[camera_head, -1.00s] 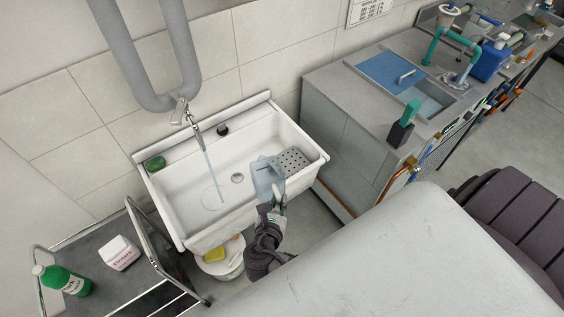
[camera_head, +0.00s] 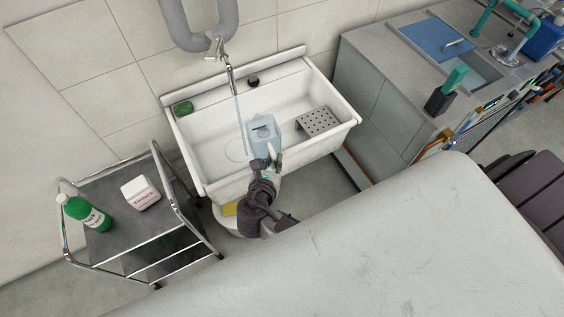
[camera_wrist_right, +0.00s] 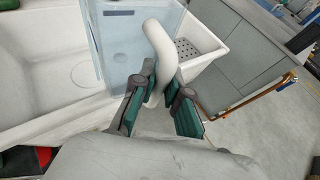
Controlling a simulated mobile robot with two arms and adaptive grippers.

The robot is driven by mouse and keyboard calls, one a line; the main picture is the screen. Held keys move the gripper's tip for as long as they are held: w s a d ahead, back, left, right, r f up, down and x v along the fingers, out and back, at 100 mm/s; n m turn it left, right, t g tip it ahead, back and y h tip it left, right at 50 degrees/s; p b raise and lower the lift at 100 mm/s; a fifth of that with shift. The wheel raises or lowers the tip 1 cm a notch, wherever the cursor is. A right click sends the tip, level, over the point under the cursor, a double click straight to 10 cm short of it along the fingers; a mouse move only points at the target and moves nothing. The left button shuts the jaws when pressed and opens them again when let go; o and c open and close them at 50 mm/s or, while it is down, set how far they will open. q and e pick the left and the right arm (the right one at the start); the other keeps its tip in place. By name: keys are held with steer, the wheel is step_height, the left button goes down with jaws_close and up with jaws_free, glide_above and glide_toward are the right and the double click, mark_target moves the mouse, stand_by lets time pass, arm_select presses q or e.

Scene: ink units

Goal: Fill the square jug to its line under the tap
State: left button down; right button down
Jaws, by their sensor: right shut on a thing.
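The square jug (camera_head: 262,131) is pale blue and see-through, held over the white sink (camera_head: 205,152). In the right wrist view the jug (camera_wrist_right: 122,45) stands about upright. My right gripper (camera_head: 268,165) is shut on its white handle (camera_wrist_right: 160,52). The tap (camera_head: 226,66) is on the wall behind the sink, and a thin stream of water (camera_head: 240,118) falls from it into the basin. The jug is just right of the stream, apart from it in the head view. My left gripper is out of view.
A perforated grey plate (camera_head: 319,121) sits at the sink's right end. A steel trolley (camera_head: 125,230) at left carries a green bottle (camera_head: 85,212) and a white-pink box (camera_head: 140,193). A counter (camera_head: 400,85) stands at right.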

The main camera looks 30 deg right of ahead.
mark_target(252, 144)
steer(key=w+a+f+b, duration=0.1)
steer(key=w, duration=0.2)
steer(key=w+b, duration=0.2)
steer(key=w, duration=0.1)
steer(key=w+a+f+b, duration=0.1)
steer(key=w+b, duration=0.1)
steer(key=w, duration=0.1)
steer(key=shift+w+a+f, duration=0.3)
steer(key=shift+w+a+f+b, duration=0.1)
steer(key=shift+w+a+b, duration=0.15)
steer(key=shift+w+b, duration=0.4)
steer(key=shift+w, duration=0.15)
stand_by(6.0)
